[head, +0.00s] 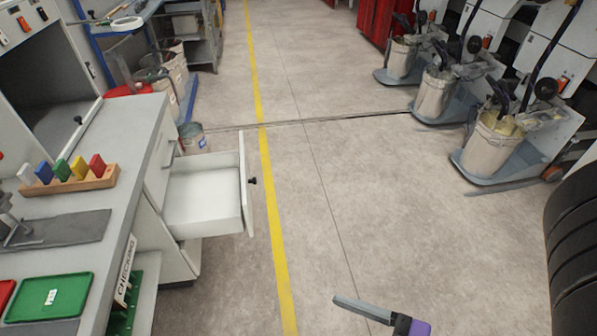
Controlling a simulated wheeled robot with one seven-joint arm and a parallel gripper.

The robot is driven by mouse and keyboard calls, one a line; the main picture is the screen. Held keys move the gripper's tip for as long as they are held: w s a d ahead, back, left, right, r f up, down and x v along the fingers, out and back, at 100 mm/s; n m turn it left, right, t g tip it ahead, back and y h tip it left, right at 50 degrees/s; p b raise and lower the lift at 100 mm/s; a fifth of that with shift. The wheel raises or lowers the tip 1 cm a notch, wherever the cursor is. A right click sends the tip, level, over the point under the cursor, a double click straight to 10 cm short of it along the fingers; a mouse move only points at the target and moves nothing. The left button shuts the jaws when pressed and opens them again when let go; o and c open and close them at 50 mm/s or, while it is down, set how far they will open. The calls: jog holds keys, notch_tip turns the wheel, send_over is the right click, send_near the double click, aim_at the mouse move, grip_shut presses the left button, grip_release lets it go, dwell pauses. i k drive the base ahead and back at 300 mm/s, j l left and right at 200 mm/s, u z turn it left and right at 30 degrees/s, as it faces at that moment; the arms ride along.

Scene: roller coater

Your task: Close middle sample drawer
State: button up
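An open sample drawer (203,199) juts right from the cabinet under the worktop at the left. It is white and looks empty inside. Its front panel (246,195) carries a small dark round knob (253,181). One shut front (160,165) shows above it and another cabinet front (189,259) below, so it appears to be the middle drawer. Part of my gripper (375,313) shows at the bottom edge as a grey bar, a black joint and a purple piece. It is to the right of and nearer than the drawer, apart from it. Its fingers cannot be made out clearly.
The worktop (125,150) holds a rack of coloured blocks (75,178) and a green tray (50,297). A paint can (193,138) stands behind the drawer. Floor (350,200) right of the drawer is clear. Wheeled bucket stations (490,145) and a dark roller (575,250) stand at right.

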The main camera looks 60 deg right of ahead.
aim_at(208, 195)
jog(key=k+l+z, duration=0.1)
jog(key=z, duration=0.25)
jog(key=k+l+z, duration=0.2)
jog(key=z, duration=0.15)
jog(key=i+l, duration=0.5)
jog(key=i+l+u, duration=0.15)
jog(key=i+l, duration=0.8)
jog(key=l, duration=0.25)
jog(key=i+l+u, duration=0.1)
jog(key=i+l, duration=0.35)
jog(key=l, duration=0.15)
